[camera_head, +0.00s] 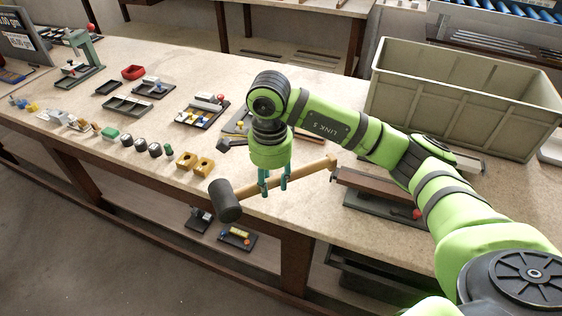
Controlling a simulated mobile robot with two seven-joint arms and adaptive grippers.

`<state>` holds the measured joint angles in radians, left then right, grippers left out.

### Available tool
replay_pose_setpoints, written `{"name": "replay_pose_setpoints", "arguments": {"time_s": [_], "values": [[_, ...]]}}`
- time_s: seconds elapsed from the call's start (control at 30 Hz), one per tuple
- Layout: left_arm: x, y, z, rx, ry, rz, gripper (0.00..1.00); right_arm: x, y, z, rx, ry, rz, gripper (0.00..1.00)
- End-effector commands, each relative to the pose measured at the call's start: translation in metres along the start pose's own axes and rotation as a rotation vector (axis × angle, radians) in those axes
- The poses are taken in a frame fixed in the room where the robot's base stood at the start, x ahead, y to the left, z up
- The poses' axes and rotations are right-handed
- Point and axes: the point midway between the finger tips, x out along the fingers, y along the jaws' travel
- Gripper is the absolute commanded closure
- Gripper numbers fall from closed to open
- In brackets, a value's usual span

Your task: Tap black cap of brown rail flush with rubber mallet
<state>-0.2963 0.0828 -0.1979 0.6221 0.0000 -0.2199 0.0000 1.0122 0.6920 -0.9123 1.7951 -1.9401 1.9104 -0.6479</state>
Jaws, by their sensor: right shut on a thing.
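My right gripper (274,186) is shut on the wooden handle of the rubber mallet (226,201). The mallet is above the front part of the workbench, its dark cylindrical head at the lower left and its handle end up to the right. The brown rail (378,187) lies in a dark fixture on the bench, to the right of the mallet. The handle end is close to the rail's left end in the picture; I cannot tell the gap. I cannot make out the black cap. My right arm hides part of the rail's surroundings. My left gripper is not in view.
A large grey-green crate (465,103) stands at the back right. A red knob (417,213) is by the fixture.

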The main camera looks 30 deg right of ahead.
Motion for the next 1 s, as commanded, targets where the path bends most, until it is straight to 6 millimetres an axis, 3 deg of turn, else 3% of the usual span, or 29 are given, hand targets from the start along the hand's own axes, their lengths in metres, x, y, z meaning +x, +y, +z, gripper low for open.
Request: {"name": "replay_pose_setpoints", "arguments": {"time_s": [0.2, 0.6, 0.8, 1.0], "values": [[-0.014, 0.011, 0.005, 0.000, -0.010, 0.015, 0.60, 0.002, -0.025, -0.013, 0.706, -0.002, -0.002, 1.00], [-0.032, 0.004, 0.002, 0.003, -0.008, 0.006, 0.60, 0.023, -0.051, -0.044, 1.934, 0.003, -0.009, 1.00], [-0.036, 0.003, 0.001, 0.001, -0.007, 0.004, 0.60, 0.032, -0.054, -0.054, 2.296, 0.002, -0.013, 1.00], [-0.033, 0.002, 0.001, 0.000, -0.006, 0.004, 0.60, 0.042, -0.053, -0.058, 2.410, 0.002, -0.014, 1.00]]}}
